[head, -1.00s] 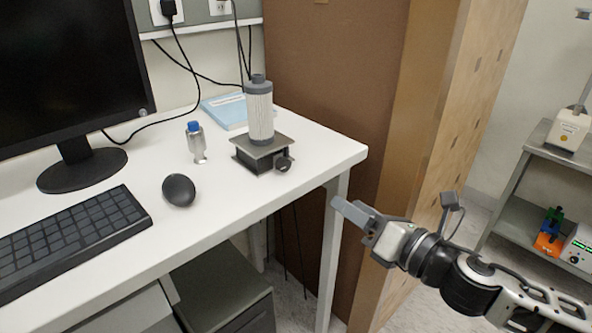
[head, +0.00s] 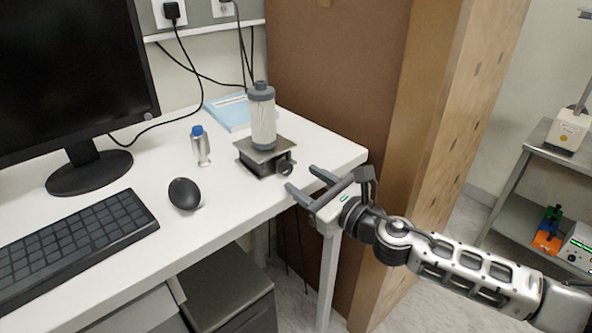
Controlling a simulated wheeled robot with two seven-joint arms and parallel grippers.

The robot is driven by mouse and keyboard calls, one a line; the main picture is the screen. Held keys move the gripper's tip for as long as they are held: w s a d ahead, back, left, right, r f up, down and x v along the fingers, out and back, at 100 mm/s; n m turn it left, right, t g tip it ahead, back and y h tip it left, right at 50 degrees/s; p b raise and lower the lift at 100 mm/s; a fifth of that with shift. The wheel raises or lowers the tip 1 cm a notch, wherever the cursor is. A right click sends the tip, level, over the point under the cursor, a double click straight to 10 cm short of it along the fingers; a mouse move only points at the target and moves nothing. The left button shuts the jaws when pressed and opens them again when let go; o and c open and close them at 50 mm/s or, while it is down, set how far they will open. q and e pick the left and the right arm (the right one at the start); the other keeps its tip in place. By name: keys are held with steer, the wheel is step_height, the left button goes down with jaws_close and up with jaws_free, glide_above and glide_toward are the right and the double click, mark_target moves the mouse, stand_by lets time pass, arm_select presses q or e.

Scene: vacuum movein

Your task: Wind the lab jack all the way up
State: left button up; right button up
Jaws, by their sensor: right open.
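The lab jack (head: 258,154) stands low on the white desk near its right corner. Its dark round knob (head: 285,167) sticks out at the front right. A grey and white filter cartridge (head: 263,118) stands upright on the jack's top plate. My right gripper (head: 304,182) is at the desk's front right edge, to the right of and below the knob. Its two fingers are spread and point toward the jack, with nothing between them and a gap to the knob. My left gripper is out of view.
The desk (head: 232,215) also holds a small blue-capped bottle (head: 201,147), a mouse (head: 184,194), a keyboard (head: 72,246), a monitor (head: 75,75) and a blue booklet (head: 224,110). A brown panel (head: 335,80) stands right behind the desk. A shelf (head: 535,212) is at the far right.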

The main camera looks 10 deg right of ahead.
mark_target(289, 170)
steer(key=shift+x, duration=1.8)
steer(key=c, duration=1)
steer(key=m+p, duration=0.1)
steer(key=m, duration=0.1)
steer(key=shift+m, duration=1.1)
steer(key=shift+f+m, duration=0.1)
steer(key=shift+m, duration=0.7)
